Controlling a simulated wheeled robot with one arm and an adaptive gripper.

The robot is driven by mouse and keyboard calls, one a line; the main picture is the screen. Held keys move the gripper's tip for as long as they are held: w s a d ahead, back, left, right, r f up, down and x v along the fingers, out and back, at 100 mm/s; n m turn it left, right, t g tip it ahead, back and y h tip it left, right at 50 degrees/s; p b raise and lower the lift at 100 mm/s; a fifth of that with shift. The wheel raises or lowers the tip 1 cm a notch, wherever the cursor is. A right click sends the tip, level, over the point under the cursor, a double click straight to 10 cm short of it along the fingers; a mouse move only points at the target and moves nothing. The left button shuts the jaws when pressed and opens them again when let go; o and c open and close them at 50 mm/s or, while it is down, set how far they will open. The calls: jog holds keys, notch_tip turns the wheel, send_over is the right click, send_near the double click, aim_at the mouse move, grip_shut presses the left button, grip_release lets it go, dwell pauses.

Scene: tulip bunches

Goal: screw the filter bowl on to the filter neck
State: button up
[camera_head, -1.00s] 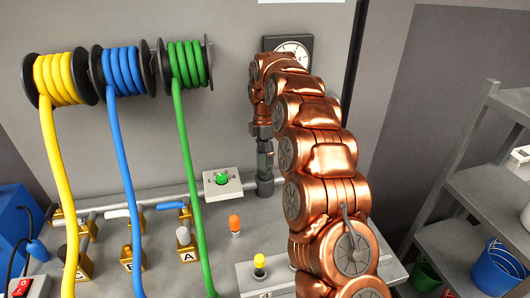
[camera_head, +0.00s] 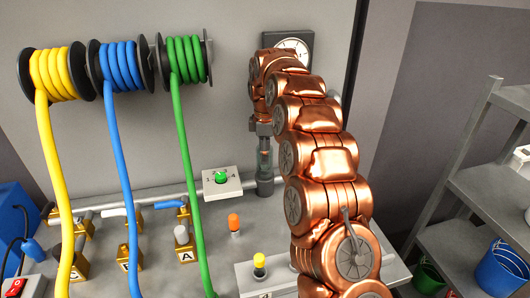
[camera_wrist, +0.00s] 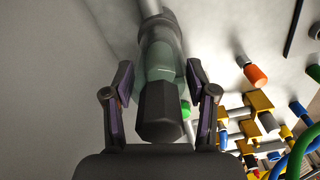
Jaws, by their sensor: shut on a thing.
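In the wrist view the filter bowl (camera_wrist: 160,60) has a dark hexagonal end (camera_wrist: 160,110) toward the camera. My gripper (camera_wrist: 160,78) has one finger on each side of the bowl and is shut on it. The grey filter neck (camera_head: 265,187) is at the bowl's far end, above the bench; bowl and neck are in line and look touching. The thread between them is hidden, so I cannot tell how tight it is.
A green button box (camera_head: 221,181) stands left of the neck. An orange-topped peg (camera_head: 235,225) and a yellow-topped peg (camera_head: 259,266) are nearer. A gauge (camera_head: 294,46) is on the wall behind my arm. A green hose (camera_head: 190,150) hangs at the left.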

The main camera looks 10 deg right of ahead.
jog(key=m+b, duration=0.1)
jog(key=m, duration=0.2)
jog(key=shift+f, duration=0.15)
jog(key=shift+m+b, duration=0.45)
jog(key=shift+m, duration=0.55)
jog(key=m+b, duration=0.1)
jog(key=m, duration=0.1)
jog(key=shift+m, duration=0.3)
jog(key=shift+m+b, duration=0.4)
jog(key=shift+m, duration=0.9)
